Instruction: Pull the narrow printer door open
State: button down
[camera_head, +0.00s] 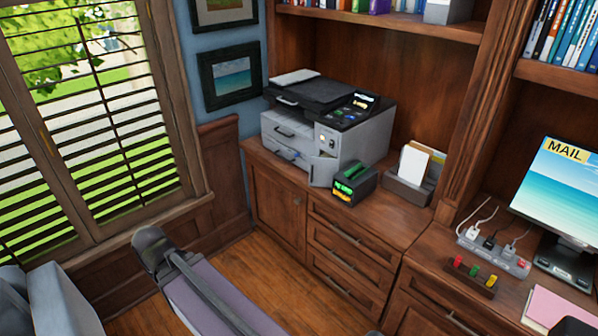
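The grey and black printer (350,130) stands on the wooden cabinet top against the blue wall. Its front has a wide upper drawer with a handle (285,132) and a lower tray front. A narrow light-grey door panel (326,138) with small round marks is at the right end of the front. Whether this panel is fully closed is too small to tell. My arm crosses the lower left, apart from the printer. My gripper is not in view.
A paper holder (412,177) is further right. A power strip (493,248) and monitor (562,200) are on the desk. Wood floor (255,270) shows below.

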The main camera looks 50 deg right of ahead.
aim_at(323, 169)
jog(key=z, duration=0.1)
jog(key=i, duration=0.75)
jog(key=z, duration=0.8)
